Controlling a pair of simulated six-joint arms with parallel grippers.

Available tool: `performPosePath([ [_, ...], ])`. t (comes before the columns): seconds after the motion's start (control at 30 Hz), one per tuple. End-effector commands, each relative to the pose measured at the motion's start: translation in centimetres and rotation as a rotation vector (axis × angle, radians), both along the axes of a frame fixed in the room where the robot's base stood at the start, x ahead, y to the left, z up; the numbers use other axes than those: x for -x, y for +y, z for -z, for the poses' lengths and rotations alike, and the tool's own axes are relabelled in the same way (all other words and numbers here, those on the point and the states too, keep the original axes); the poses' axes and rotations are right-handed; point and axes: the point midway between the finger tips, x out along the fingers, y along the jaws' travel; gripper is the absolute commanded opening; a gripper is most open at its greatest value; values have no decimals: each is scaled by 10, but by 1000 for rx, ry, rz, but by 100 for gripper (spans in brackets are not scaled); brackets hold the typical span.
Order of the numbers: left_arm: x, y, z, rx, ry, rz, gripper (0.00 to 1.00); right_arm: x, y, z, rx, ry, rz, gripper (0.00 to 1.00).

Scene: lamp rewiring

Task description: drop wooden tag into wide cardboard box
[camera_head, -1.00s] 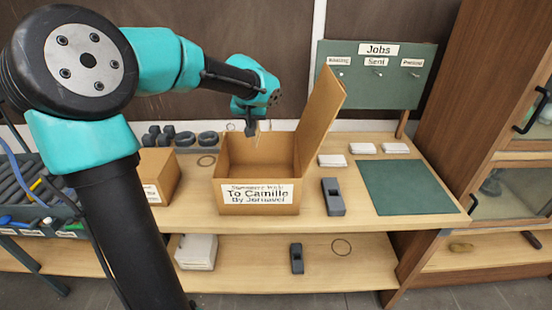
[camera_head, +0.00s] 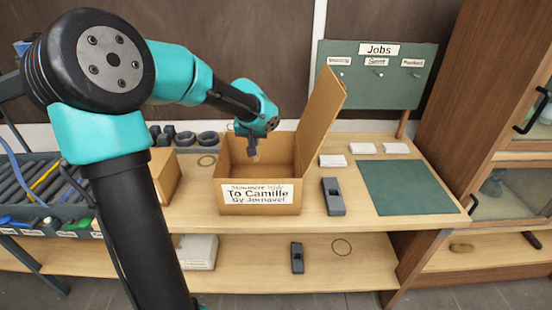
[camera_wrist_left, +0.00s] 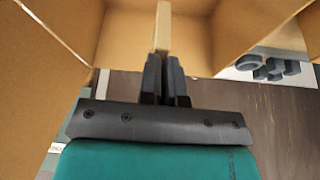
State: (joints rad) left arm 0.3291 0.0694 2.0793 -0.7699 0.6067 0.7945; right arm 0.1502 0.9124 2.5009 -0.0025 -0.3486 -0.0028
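The wide cardboard box (camera_head: 225,181) stands open on the bench, its tall flap raised on the right and a label reading "To Camille" on its front. My left gripper (camera_head: 252,152) is over the box opening, pointing down, with its fingertips near rim height. In the left wrist view my left gripper (camera_wrist_left: 166,60) has its fingers close together around the wooden tag (camera_wrist_left: 162,25), a narrow pale strip reaching out beyond the fingertips. The box walls (camera_wrist_left: 60,25) surround it in that view. The tag's lower end is hard to make out in the head view. My right gripper is not in view.
A smaller cardboard box (camera_head: 165,172) stands left of the wide box. Dark rings and blocks (camera_head: 185,138) lie behind it. A grey block (camera_head: 333,197), white packets (camera_head: 363,148) and a green mat (camera_head: 408,187) are to the right. A jobs board (camera_head: 375,75) stands at the back.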

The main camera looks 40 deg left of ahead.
Motion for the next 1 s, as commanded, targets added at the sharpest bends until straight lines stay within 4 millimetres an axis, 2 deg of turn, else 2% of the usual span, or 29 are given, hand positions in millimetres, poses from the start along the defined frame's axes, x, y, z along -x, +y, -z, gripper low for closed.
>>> performPosePath([
  [0.17,0,0,0,0,0,0,0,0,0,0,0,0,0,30],
  [0.2,0,0,0,0,0,0,8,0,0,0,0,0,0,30],
  [0.47,0,0,0,0,0,0,33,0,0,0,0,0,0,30],
  [0.77,0,0,-2,0,0,0,34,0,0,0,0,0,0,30],
  [1.0,6,-5,-21,-2,-4,1,34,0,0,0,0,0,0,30],
])
